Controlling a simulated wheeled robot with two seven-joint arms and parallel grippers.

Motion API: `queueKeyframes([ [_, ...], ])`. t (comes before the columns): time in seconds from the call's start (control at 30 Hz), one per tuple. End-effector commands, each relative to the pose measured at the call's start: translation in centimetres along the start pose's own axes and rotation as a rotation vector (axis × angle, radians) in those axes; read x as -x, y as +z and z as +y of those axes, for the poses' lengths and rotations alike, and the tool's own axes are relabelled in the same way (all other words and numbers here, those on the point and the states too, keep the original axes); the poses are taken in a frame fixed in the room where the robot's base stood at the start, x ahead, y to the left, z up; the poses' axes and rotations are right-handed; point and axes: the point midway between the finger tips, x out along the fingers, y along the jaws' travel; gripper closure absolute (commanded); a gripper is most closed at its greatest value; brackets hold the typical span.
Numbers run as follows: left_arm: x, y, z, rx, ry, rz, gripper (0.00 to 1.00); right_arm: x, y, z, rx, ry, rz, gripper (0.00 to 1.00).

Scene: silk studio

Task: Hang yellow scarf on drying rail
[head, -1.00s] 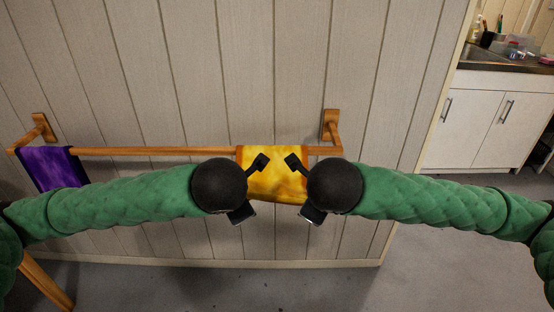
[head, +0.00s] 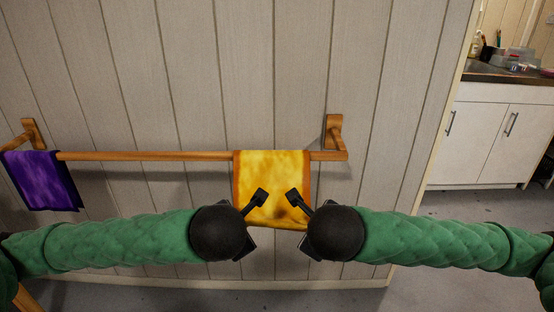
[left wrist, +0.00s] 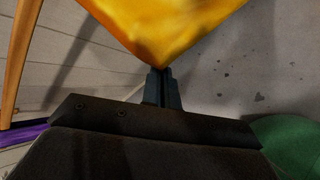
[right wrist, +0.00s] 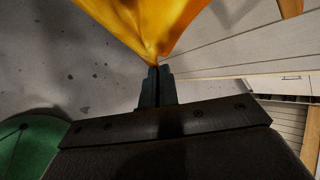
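The yellow scarf (head: 270,170) with orange edges lies over the right part of the wooden drying rail (head: 150,156), and its front part hangs down toward my grippers. My left gripper (head: 262,194) and right gripper (head: 293,196) are in front of its lower part, side by side. In the left wrist view the scarf (left wrist: 165,25) narrows to a corner at my closed fingers (left wrist: 160,75). In the right wrist view the scarf (right wrist: 155,25) does the same at my closed fingers (right wrist: 154,72). The scarf's back side is hidden.
A purple scarf (head: 42,182) hangs at the rail's left end. The rail stretch between the scarves is bare. A panelled wall (head: 190,75) stands close behind. A white cabinet (head: 490,140) with a cluttered counter is at the far right.

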Motion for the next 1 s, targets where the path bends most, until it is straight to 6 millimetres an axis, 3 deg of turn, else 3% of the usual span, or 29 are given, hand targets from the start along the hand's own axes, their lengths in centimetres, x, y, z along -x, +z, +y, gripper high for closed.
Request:
queueKeyframes([
  [0.17,0.02,0.0,0.02,0.0,0.0,0.0,1.0,0.01,0.0,-0.02,0.0,0.0,0.0,1.0],
  [0.3,0.01,0.0,0.01,0.0,0.0,0.0,0.73,0.01,0.0,-0.01,0.0,0.0,0.001,0.72],
  [0.37,0.01,0.0,0.01,0.0,0.0,0.0,0.64,0.01,0.0,-0.02,0.0,0.0,0.001,0.64],
  [1.0,0.01,0.0,-0.01,0.0,-0.001,0.0,0.64,0.01,0.0,0.0,0.0,0.001,0.001,0.64],
])
